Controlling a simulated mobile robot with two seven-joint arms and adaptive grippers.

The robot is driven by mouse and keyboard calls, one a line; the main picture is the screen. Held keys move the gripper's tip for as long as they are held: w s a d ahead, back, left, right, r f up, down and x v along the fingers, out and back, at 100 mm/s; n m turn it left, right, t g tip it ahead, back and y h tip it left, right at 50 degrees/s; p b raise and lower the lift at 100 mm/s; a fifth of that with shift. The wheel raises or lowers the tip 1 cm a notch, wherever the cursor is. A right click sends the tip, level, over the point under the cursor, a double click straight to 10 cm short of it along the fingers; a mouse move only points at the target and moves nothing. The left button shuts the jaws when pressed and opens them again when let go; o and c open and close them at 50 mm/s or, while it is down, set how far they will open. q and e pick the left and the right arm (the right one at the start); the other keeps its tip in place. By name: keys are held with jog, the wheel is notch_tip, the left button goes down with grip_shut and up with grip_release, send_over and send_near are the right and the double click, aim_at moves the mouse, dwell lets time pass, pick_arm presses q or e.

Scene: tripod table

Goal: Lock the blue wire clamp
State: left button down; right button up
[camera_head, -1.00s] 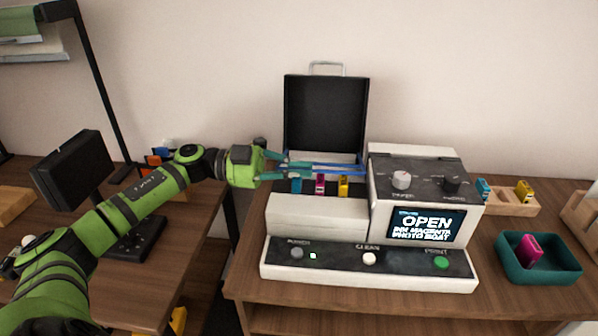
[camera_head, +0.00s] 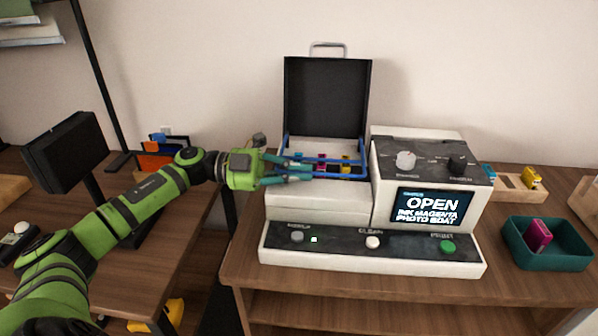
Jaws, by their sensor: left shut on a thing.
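The blue wire clamp (camera_head: 345,176) is a thin blue frame at the open bay of the white printer (camera_head: 318,200). Its front bar runs across, in front of the cyan, magenta (camera_head: 321,165) and yellow (camera_head: 345,167) cartridges, and its side wires reach back toward the raised black lid (camera_head: 326,97). My left gripper (camera_head: 308,171), with teal fingers, comes in from the left and is shut on the clamp's left front part. The fingers partly hide the cyan cartridge and the clamp's left end. I cannot tell whether the clamp is latched. My right gripper is not in view.
The printer's control block, with knobs and a screen (camera_head: 432,207) reading OPEN, stands right of the bay. A teal bin (camera_head: 546,258) holding a magenta cartridge (camera_head: 538,236) and a wooden cartridge holder (camera_head: 515,190) are farther right. A monitor (camera_head: 66,152) stands left.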

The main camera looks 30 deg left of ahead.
pick_arm(q)
jog(key=shift+f, duration=0.15)
jog(key=c, duration=1.4)
grip_release()
jog(key=v, duration=1.2)
